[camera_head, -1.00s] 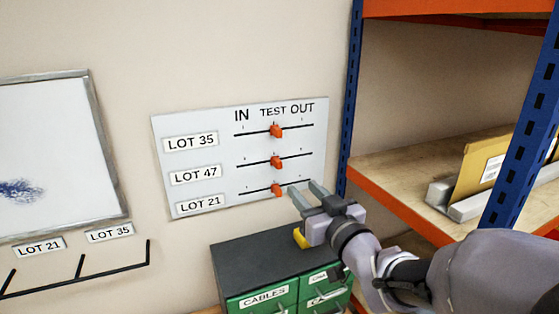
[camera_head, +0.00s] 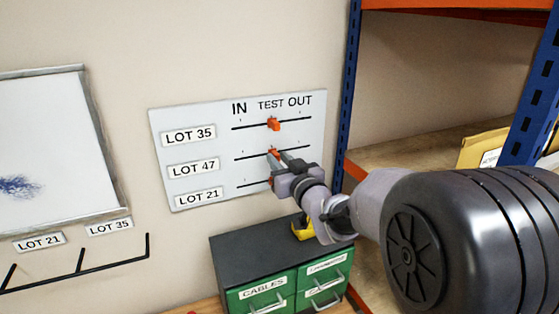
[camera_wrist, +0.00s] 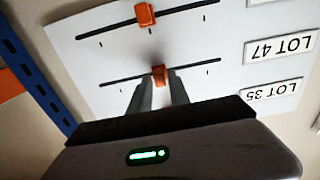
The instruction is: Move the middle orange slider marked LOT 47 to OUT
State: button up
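The white panel (camera_head: 230,178) on the wall has three slots under IN, TEST and OUT. The orange LOT 47 slider (camera_head: 272,153) is at the TEST position on the middle slot, partly hidden by my gripper (camera_head: 278,158). In the wrist view, which is upside down, this slider (camera_wrist: 158,75) shows just beyond and between the fingertips of my gripper (camera_wrist: 158,84). The fingers are apart, with a small gap on each side of the slider. Whether the tips reach past its front is hard to tell.
The orange LOT 35 slider (camera_head: 273,124) is at TEST above. The LOT 21 slider (camera_wrist: 145,14) sits on the slot below, mostly hidden by my gripper in the head view. A dark-topped green drawer cabinet (camera_head: 240,250) stands below. A blue shelf post (camera_head: 348,95) rises to the right.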

grip_shut()
jog(key=shift+d, duration=0.1)
dwell(1.1)
